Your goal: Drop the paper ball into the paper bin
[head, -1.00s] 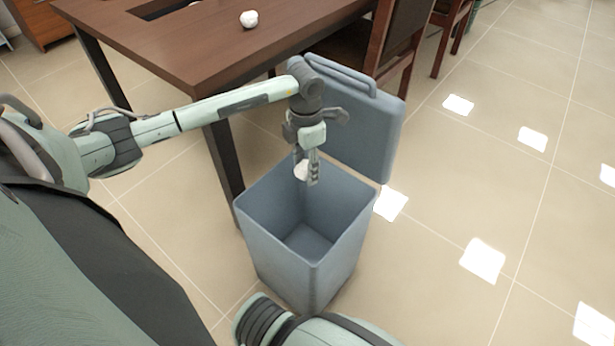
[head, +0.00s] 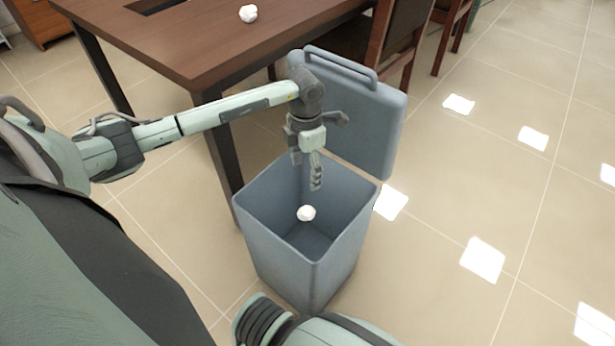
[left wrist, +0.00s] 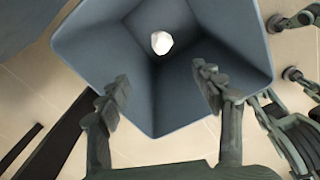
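A white crumpled paper ball (head: 306,213) shows inside the mouth of the grey-blue paper bin (head: 288,276), below my left gripper (head: 307,172). In the left wrist view the ball (left wrist: 161,42) shows against the bin's inside, clear of both fingers. I cannot tell whether it is falling or resting. The bin's lid (head: 362,125) stands open at its back. My left gripper (left wrist: 163,92) is open and empty above the bin opening. A second white paper ball (head: 248,13) lies on the brown table. My right gripper is out of the head view.
The brown wooden table (head: 180,45) stands behind and left of the bin, with one leg close beside it. Brown chairs (head: 405,40) stand behind the lid. Tiled floor (head: 450,200) to the right of the bin is clear, with bright light patches.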

